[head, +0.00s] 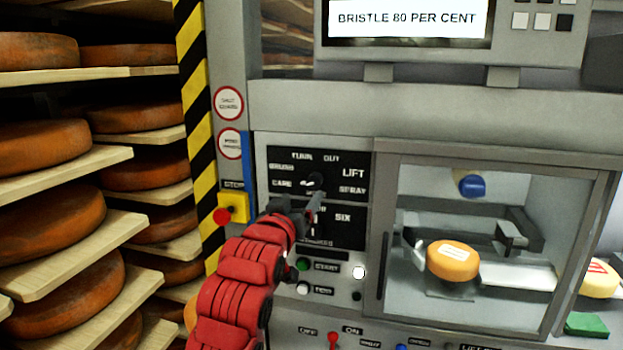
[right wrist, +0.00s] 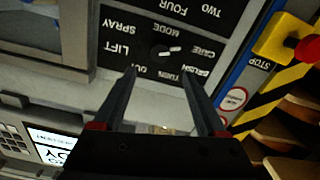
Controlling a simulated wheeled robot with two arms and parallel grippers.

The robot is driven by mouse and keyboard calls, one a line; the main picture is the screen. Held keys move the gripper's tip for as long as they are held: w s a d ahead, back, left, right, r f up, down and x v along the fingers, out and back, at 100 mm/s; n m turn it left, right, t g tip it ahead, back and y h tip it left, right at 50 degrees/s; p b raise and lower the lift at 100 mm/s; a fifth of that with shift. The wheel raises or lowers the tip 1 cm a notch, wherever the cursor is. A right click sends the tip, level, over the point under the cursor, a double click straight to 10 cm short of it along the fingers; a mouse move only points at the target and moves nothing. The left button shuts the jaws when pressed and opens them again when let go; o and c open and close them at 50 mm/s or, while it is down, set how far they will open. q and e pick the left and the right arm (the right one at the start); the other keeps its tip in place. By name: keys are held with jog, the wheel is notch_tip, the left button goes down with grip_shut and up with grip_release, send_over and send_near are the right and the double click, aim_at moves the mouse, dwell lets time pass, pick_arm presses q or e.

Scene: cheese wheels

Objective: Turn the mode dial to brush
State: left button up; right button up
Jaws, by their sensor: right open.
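The mode dial (head: 316,181) is a dark knob with white marks on a black label plate, partly covered by my gripper in the head view. Labels around it read CARE, BRUSH, TURN, OUT, LIFT and SPRAY. The dial also shows upside down in the right wrist view (right wrist: 164,51); its white mark seems to lie towards CARE, though it is small. My right gripper (head: 312,203) is in front of the panel, close to the dial. In the right wrist view its two fingers (right wrist: 158,72) are apart with nothing between them, the dial just beyond the tips. My left gripper is not in view.
A second dial plate (head: 346,238) sits below. A red stop button (head: 222,215) on a yellow box is to the left. Start buttons (head: 303,264) lie below. A glass door (head: 386,200) with a cheese wheel (head: 452,262) behind it is right. The display (head: 405,20) reads BRISTLE 80 PER CENT.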

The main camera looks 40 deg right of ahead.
aim_at(313, 182)
jog(key=p+x, duration=0.2)
jog(key=x, duration=0.7)
jog(key=shift+w+d, duration=0.15)
jog(key=shift+w, duration=0.05)
